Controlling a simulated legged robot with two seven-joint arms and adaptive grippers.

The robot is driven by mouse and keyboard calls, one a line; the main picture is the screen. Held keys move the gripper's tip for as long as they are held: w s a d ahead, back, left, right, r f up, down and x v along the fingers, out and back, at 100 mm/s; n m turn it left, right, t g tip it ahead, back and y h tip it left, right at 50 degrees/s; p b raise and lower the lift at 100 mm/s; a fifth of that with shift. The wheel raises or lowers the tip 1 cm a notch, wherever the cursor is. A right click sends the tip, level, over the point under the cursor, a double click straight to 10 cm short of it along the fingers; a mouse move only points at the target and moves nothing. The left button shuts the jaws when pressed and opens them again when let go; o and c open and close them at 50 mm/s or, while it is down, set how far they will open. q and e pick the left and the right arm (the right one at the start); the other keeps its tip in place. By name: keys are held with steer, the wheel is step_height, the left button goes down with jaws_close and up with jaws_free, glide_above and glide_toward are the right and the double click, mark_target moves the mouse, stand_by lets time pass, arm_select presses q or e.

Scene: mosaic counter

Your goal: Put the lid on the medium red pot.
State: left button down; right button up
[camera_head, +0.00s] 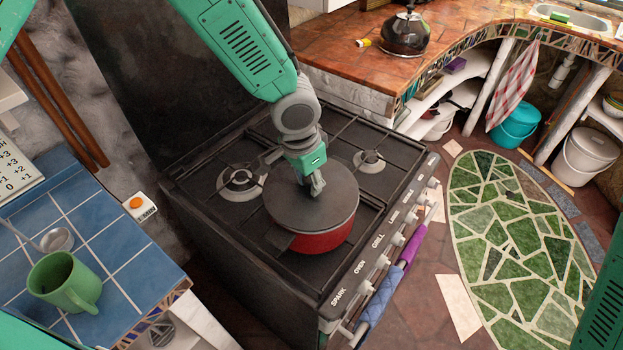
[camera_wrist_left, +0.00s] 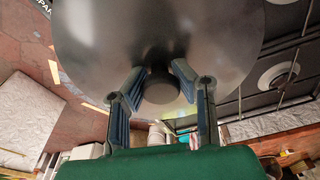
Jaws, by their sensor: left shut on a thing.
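The red pot (camera_head: 322,241) stands on the black stove, toward its front, with a dark handle at its left. The grey round lid (camera_head: 335,211) covers the pot's top in the head view. Its edge lies about even with the pot's rim; I cannot tell whether it rests fully on it. My left gripper (camera_head: 315,187) comes down from above and is shut on the lid's knob. My right gripper is out of view.
The stove (camera_head: 225,240) has bare burners left and right of the pot, and knobs along its front. A blue tiled counter (camera_head: 125,255) with a green mug (camera_head: 65,283) is at left.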

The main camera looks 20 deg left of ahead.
arm_select(q)
steer(key=shift+d+f, duration=0.1)
steer(key=shift+f, duration=0.05)
stand_by(0.7)
steer(key=c, duration=0.7)
jaws_free()
steer(key=shift+c, duration=0.2)
step_height(320, 180, up, 5)
steer(key=p, duration=0.4)
steer(key=shift+f, duration=0.1)
steer(key=shift+r+p, duration=0.95)
steer(key=shift+r, duration=0.15)
